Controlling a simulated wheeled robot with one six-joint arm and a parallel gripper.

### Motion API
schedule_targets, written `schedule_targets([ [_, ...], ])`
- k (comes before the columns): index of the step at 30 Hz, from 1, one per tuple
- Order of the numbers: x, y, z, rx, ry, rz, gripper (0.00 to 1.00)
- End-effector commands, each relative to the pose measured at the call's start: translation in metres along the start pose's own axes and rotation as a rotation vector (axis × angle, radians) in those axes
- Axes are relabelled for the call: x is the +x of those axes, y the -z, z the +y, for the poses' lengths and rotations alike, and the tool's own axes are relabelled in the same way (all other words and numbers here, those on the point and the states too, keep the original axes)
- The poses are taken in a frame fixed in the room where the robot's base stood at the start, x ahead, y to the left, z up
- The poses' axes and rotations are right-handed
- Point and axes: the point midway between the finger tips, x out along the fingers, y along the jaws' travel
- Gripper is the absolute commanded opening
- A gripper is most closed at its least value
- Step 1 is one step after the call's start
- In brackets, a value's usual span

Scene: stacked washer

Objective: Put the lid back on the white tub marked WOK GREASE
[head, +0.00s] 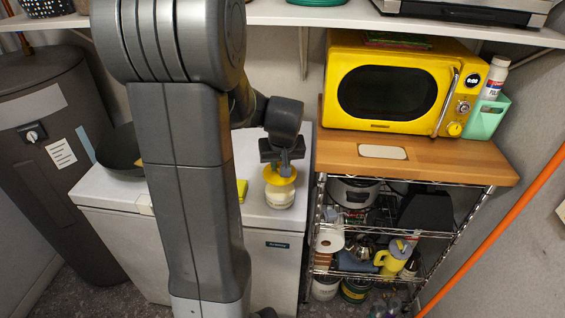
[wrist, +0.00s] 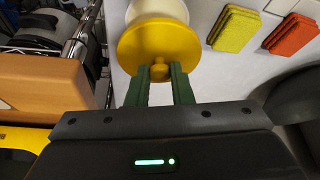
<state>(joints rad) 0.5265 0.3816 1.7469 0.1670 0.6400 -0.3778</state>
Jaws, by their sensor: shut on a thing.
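A white tub (head: 280,198) stands on the white top of the low appliance, left of the microwave shelf; its marking cannot be read. A round yellow lid (head: 274,181) with a small knob is directly above the tub's mouth; I cannot tell whether it touches the rim. My gripper (head: 283,165) is above the lid, pointing down, with its fingers closed on the knob. In the wrist view my gripper (wrist: 160,74) has its green fingers on either side of the knob of the lid (wrist: 158,42). The tub (wrist: 157,10) shows partly behind the lid, mostly hidden.
A yellow sponge (wrist: 235,28) and an orange sponge (wrist: 291,34) lie on the white top (head: 112,187) beside the tub. A dark pan (head: 120,150) is at the left. A wooden shelf (head: 430,160) with a yellow microwave (head: 397,88) is close on the right.

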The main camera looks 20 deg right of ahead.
Motion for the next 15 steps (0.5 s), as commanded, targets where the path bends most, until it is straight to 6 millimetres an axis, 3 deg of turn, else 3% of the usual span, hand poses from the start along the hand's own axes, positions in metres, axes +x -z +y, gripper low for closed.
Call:
schedule_targets([
  [15, 0.047, -0.019, 0.000, 0.000, 0.000, 0.000, 0.00],
])
